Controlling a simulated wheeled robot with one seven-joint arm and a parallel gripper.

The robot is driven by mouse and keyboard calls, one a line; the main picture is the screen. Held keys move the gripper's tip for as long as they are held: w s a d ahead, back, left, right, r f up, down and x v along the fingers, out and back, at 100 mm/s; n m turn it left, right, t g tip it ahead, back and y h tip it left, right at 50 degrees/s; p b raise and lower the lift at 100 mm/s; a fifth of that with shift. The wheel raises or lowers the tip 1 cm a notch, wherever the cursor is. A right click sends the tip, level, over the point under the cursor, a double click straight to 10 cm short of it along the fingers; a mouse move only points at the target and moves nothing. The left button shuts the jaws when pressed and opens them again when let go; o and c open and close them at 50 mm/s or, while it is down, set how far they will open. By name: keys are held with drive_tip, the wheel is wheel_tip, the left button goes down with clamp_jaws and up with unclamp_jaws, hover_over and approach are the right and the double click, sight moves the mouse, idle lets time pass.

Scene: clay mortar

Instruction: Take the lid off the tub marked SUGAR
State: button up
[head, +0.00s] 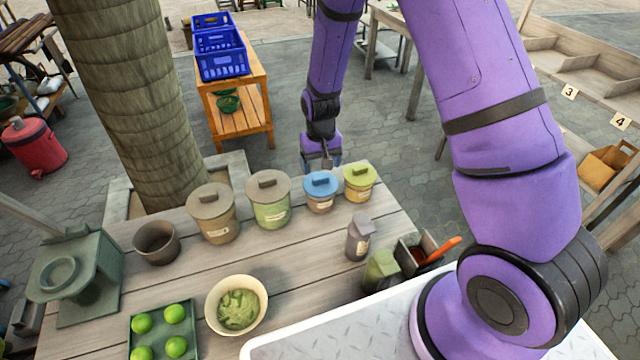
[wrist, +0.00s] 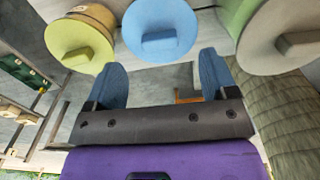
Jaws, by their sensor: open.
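Several lidded tubs stand in a row along the far edge of the plank table. A small tub with a blue lid (head: 320,184) is third from the left; its label is too small to read. To its left are a larger green tub (head: 271,212) and a tan tub (head: 217,228), and to its right a yellow-green tub (head: 359,194); I cannot read which is marked SUGAR. My gripper (head: 321,163) is just behind the blue lid. In the wrist view the blue lid (wrist: 160,22), with its bar handle, lies just beyond my open, empty fingers (wrist: 162,75).
A brown pot (head: 157,244), a bowl of green paste (head: 262,290) and a tray of limes (head: 133,328) stand on the left and front. Small containers (head: 359,240) stand at right. A tree trunk (head: 135,110) rises behind the table's left side.

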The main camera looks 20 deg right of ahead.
sight(321, 178)
drive_tip(key=shift+w+d+f, duration=0.1)
drive_tip(key=shift+w+f, duration=0.1)
drive_tip(key=shift+f, duration=1.3)
drive_tip(key=shift+w+f, duration=0.2)
drive_tip(key=shift+f, duration=1.3)
drive_tip(key=shift+c, duration=0.4)
drive_tip(key=c, duration=0.9)
